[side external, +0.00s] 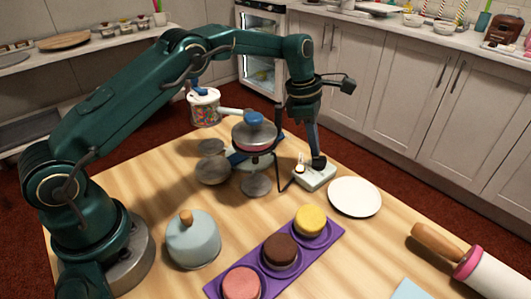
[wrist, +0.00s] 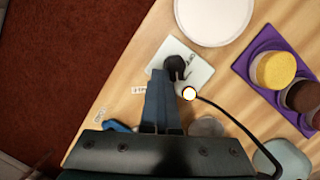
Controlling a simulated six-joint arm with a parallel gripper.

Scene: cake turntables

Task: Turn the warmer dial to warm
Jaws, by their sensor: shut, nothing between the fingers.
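The warmer is a small white box (side external: 313,178) on the wooden table, left of a white plate; it also shows in the wrist view (wrist: 200,73). Its dark round dial (wrist: 176,65) sits on top, with small lettering beside it that is too small to read surely. My gripper (side external: 317,156) points down over the box. Its shut, empty fingers (wrist: 161,76) are right at the dial's side; whether they touch it I cannot tell. In the side view they hide most of the dial.
A white plate (side external: 354,197) lies just right of the warmer. A turntable with a cake (side external: 255,137) stands left of it. A black cable (wrist: 236,121) runs from the warmer. A purple tray (side external: 330,236) with cakes and a blue-grey dome (side external: 193,243) are nearer the front.

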